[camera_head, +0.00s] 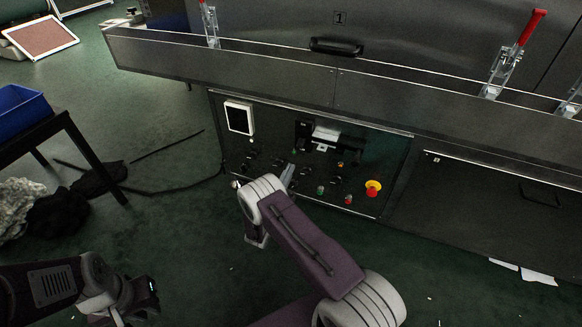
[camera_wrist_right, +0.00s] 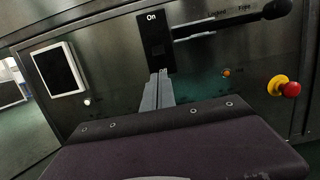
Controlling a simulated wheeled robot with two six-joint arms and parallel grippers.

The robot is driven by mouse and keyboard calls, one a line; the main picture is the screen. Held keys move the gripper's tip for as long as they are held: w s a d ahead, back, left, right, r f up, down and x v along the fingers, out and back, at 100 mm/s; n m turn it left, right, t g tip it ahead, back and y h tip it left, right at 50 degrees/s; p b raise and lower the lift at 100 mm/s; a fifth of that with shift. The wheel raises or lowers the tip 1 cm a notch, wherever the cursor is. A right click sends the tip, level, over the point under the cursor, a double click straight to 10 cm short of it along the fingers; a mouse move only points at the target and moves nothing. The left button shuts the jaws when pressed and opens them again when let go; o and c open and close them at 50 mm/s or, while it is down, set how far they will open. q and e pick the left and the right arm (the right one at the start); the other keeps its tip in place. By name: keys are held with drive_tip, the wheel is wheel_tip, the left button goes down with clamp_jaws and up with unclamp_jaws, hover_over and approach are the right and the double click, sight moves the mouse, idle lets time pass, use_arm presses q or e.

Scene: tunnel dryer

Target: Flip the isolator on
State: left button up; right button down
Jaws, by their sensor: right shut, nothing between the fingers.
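The isolator appears to be the black upright plate marked "On" (camera_wrist_right: 155,42) in the right wrist view, on the dark control panel. I cannot clearly make out its switch position. My right gripper (camera_wrist_right: 158,92) is shut and empty, its tips just below this plate; I cannot tell if they touch it. In the head view my right gripper (camera_head: 287,176) reaches the panel (camera_head: 262,132), partly hidden by my own wrist. My left gripper (camera_head: 130,305) is low at the left, away from the panel; its fingers are too dark to read.
A black-knobbed lever (camera_wrist_right: 235,22) marked "Locked" and "Free" extends right of the plate. A red emergency button on yellow (camera_head: 373,187) sits at the panel's right. A white-framed screen (camera_head: 239,117) is at left. A metal ledge (camera_head: 235,72) overhangs the panel.

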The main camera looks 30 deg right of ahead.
sight(301, 143)
drive_tip(key=b+x, duration=0.3)
drive_tip(key=x, duration=0.5)
